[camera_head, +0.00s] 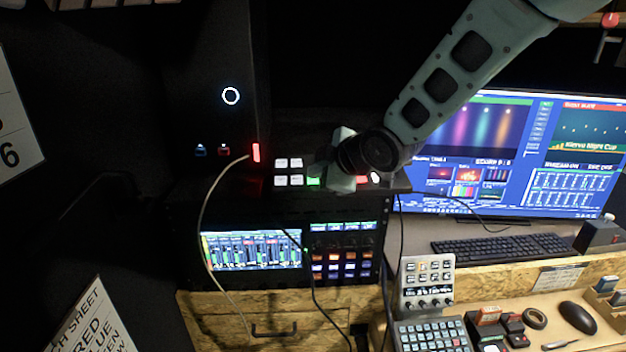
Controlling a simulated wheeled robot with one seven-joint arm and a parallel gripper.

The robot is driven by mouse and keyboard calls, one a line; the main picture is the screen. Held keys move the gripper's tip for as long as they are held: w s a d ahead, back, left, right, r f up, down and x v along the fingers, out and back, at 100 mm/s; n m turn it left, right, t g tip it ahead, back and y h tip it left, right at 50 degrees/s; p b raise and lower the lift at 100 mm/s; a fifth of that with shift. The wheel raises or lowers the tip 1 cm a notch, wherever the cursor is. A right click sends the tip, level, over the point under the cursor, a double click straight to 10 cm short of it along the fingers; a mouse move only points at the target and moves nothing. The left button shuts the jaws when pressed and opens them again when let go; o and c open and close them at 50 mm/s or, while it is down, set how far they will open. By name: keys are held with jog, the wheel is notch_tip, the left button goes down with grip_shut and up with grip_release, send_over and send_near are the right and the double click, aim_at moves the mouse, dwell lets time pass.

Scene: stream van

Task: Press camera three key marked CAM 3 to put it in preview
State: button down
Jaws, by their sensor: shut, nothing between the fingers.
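A dark switcher panel (258,184) lies on top of the rack unit in the middle of the head view. Two rows of keys show on its left part, with white keys (288,171) and one green-lit key (313,182). A red-lit key (362,179) shows right of my gripper. My gripper (322,172) is shut and empty, over the middle of the panel. It hides several keys, and I cannot tell whether it touches any. Key labels are too small to read, so I cannot tell which key is CAM 3.
A rack mixer (252,250) with a lit screen sits below the panel, with loose cables hanging across it. A large monitor (500,222) and keyboard (500,248) stand right. A small control pad (428,283) and mouse (578,317) lie at lower right.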

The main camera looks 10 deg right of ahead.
dwell(0.4)
jog(key=shift+s+r+p, duration=0.2)
jog(key=shift+r+p, duration=0.25)
jog(key=shift+r, duration=0.3)
jog(key=shift+r, duration=0.1)
jog(key=r+p, duration=0.1)
jog(key=r, duration=0.1)
jog(key=s+r+p, duration=0.1)
jog(key=r+p, duration=0.1)
jog(key=shift+s+a+r, duration=0.1)
jog(key=shift+r, duration=0.2)
dwell(0.4)
jog(key=s+f+m+g+h+b, duration=0.1)
jog(key=s+f, duration=0.4)
jog(key=s, duration=0.6)
jog(key=s+f+m+g+h+b, duration=0.1)
jog(key=s+f+m+g+b, duration=0.3)
jog(key=s, duration=0.7)
jog(key=s+a+f+m+g+h+b, duration=0.1)
jog(key=s+f+g, duration=0.4)
jog(key=s, duration=0.6)
jog(key=shift+s+f+m+h+b, duration=0.25)
jog(key=shift+f+m+h+b, duration=0.45)
jog(key=shift+m, duration=0.5)
